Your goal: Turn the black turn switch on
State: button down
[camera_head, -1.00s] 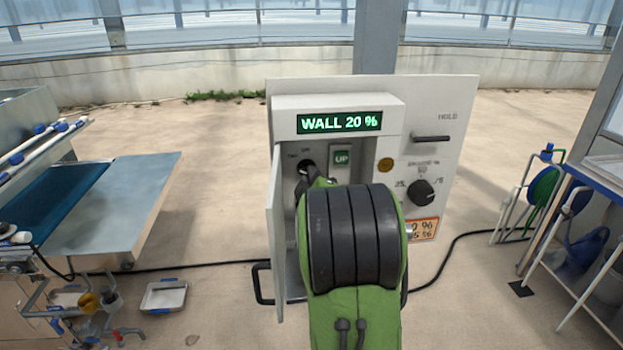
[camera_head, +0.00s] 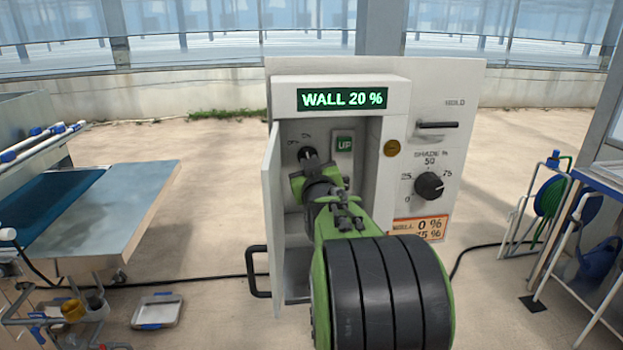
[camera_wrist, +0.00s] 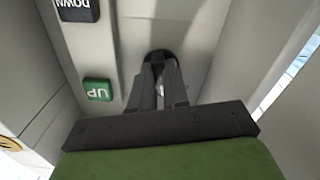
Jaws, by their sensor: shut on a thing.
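The black turn switch (camera_head: 305,151) is a round black knob high on the back wall of the open recess in the white control box (camera_head: 272,112). It also shows in the wrist view (camera_wrist: 149,57), at the fingertips. My gripper (camera_head: 313,162) reaches into the recess from the front and is shut on the switch. In the wrist view my gripper's (camera_wrist: 159,68) two dark fingers lie close together over the knob and hide much of it. The small marks above the switch are too blurred to read, and I cannot tell its setting.
A green UP button (camera_head: 344,144) is right of the switch. The DOWN button (camera_wrist: 77,9) shows in the wrist view. An open door (camera_head: 271,225) bounds the recess on the left. A display (camera_head: 342,99) reads WALL 20 %. A black shading dial (camera_head: 429,186) is on the right panel.

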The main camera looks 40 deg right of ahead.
jog(key=shift+a+f+m+b, duration=0.1)
jog(key=shift+f+m+b, duration=0.05)
jog(key=shift+m+b, duration=1.15)
jog(key=shift+m, duration=0.3)
jog(key=c, duration=1.1)
grip_release()
jog(key=v, duration=1.5)
jog(key=shift+s+a+p, duration=0.2)
jog(key=shift+a+p, duration=0.1)
jog(key=shift+p, duration=0.05)
